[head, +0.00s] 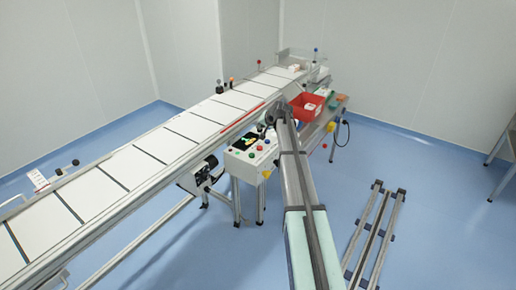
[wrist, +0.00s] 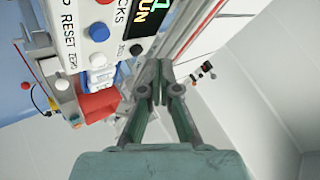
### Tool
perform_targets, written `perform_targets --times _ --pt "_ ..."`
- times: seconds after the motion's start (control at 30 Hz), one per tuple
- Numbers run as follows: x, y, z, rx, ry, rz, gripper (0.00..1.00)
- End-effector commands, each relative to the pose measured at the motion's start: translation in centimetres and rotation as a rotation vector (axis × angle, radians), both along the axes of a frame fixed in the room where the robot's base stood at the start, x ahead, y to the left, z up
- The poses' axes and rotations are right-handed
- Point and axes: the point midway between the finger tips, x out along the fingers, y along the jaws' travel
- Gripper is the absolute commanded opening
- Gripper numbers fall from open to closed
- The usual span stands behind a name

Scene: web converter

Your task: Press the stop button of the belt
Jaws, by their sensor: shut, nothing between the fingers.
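The belt's control box (head: 248,154) stands beside the conveyor in the head view, with a dark screen and several coloured buttons on its sloped top. In the wrist view the panel (wrist: 120,30) fills the upper left, with a lit "RUN" display, the word "RESET", a blue button (wrist: 98,33), a black one (wrist: 136,50) and a red one cut off at the top edge (wrist: 104,2). My gripper (wrist: 161,68) is shut and empty, its fingertips beside the panel edge, apart from the buttons.
The conveyor belt (head: 165,145) runs diagonally from lower left to the back. A red bin (head: 305,105) sits on a side table behind my arm. Rails (head: 375,235) lie on the open blue floor at right.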

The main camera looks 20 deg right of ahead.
Motion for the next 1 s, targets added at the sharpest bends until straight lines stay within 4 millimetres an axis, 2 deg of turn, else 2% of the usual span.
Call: perform_targets --times 0.27,0.47,1.0 --pt "0.0 0.0 -0.2 -0.001 0.001 0.001 0.00" --pt "0.0 0.0 -1.2 -0.001 0.002 0.001 0.00" --pt "0.0 0.0 -7.6 -0.001 0.002 0.001 0.00"
